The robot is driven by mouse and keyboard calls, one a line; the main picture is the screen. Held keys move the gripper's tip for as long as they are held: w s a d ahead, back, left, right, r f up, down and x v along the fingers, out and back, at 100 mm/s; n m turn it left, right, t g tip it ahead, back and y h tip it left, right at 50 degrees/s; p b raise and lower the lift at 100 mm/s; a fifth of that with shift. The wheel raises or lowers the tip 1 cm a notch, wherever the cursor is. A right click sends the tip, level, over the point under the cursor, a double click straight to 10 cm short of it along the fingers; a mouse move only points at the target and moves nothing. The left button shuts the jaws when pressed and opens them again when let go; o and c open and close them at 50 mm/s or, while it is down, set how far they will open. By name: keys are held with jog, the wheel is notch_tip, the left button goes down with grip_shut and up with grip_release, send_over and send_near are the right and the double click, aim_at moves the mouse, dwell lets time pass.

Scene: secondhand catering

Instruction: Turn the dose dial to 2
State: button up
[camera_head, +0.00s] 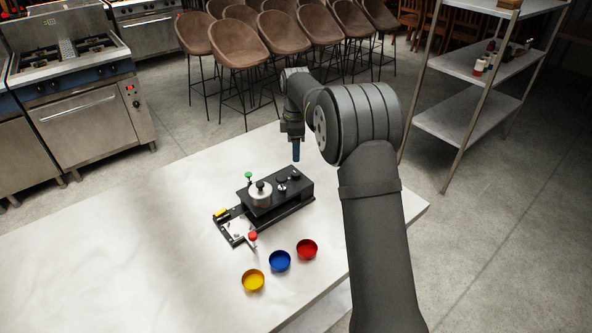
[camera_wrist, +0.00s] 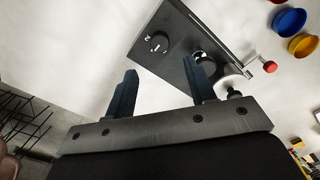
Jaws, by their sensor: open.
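The black dosing device (camera_head: 283,197) stands on the white table. In the wrist view its black top (camera_wrist: 190,25) carries a round dark dial (camera_wrist: 158,43) with pale marks. A pale mark resembling a sideways 2 shows beside the dial; where the pointer stands is too small to tell. In the head view the dial seems to be the small knob (camera_head: 294,175) at the far right end. My gripper (camera_head: 296,158) is above that end, apart from it. In the wrist view my gripper (camera_wrist: 160,66) is open and empty, with the dial showing beyond its fingertips.
A silver cylinder with a black knob (camera_head: 261,194) stands on the device, with green (camera_head: 248,176) and red (camera_head: 253,236) knobs beside it. Yellow (camera_head: 253,281), blue (camera_head: 280,261) and red (camera_head: 307,249) bowls stand in front. The table's left part is clear.

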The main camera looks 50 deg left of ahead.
aim_at(296, 173)
notch_tip(296, 173, down, 9)
jog(key=shift+f, duration=0.1)
dwell(0.3)
jog(key=c, duration=1)
